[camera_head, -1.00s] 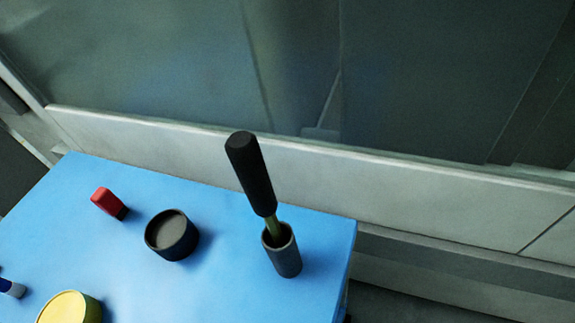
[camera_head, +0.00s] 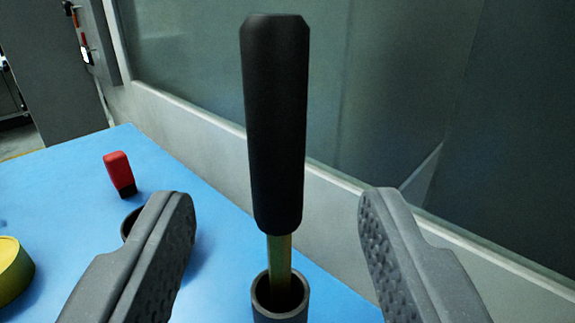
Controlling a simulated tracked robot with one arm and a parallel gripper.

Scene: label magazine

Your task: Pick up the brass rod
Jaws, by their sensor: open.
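The brass rod (camera_head: 279,256) stands nearly upright with its lower end inside a dark grey cylindrical holder (camera_head: 263,311). A thick black handle (camera_head: 275,120) covers its upper part, so only a short brass length shows between handle and holder. My gripper (camera_head: 275,225) is open, with one textured finger to the left of the rod and one to the right. Neither finger touches the rod or handle in this view. The rod's bottom end is hidden in the holder.
A blue table (camera_head: 75,185) carries the holder. A red block with a dark base (camera_head: 120,172) and a yellow round object (camera_head: 12,270) stand at left. A dark round cup (camera_head: 128,224) is mostly hidden behind my left finger. A pale ledge and glass-like panel (camera_head: 230,70) rise behind.

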